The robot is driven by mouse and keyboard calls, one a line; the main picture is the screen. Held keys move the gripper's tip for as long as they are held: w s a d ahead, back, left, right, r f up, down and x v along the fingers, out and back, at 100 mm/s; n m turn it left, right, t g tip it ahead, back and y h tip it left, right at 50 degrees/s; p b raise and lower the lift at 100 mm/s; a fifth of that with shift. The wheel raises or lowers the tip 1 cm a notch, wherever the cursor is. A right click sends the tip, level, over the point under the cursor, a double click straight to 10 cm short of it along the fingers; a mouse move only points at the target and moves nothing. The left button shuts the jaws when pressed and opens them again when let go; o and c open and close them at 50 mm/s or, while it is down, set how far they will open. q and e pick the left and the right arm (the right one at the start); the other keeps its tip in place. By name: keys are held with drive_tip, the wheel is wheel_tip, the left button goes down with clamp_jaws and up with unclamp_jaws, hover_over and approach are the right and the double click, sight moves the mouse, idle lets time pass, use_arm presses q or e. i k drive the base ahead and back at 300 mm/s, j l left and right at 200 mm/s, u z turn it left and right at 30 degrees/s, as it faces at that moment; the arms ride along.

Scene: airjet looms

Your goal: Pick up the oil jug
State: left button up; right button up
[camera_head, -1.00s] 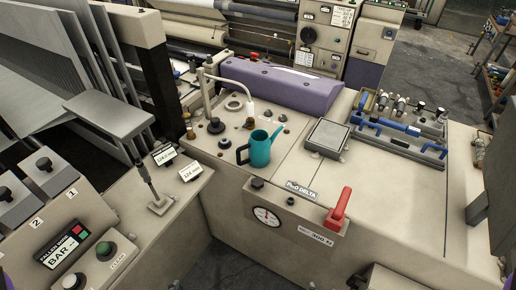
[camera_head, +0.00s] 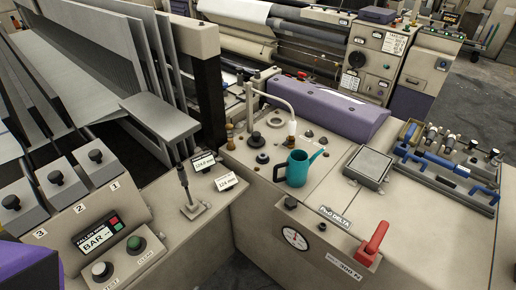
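The oil jug (camera_head: 298,170) is teal with a dark handle on its left and a spout pointing up to the right. It stands upright on the beige machine top (camera_head: 340,195), near the middle of the head view. Nothing holds it. Neither gripper is in view. A purple shape at the lower left edge may be part of my own arm, but no fingers show.
A curved white pipe (camera_head: 271,97) rises behind the jug. A grey box (camera_head: 368,167) sits to its right, and a red lever (camera_head: 373,241) stands in front. A black-handled lever (camera_head: 187,190) is on the left panel. Blue tools (camera_head: 445,165) lie at far right.

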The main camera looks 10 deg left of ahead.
sight(298, 164)
drive_tip(key=k+u, duration=0.15)
drive_tip(key=u, duration=0.25)
drive_tip(key=k+l+u, duration=0.1)
drive_tip(key=u, duration=0.35)
drive_tip(key=k+u, duration=0.15)
drive_tip(key=u, duration=0.25)
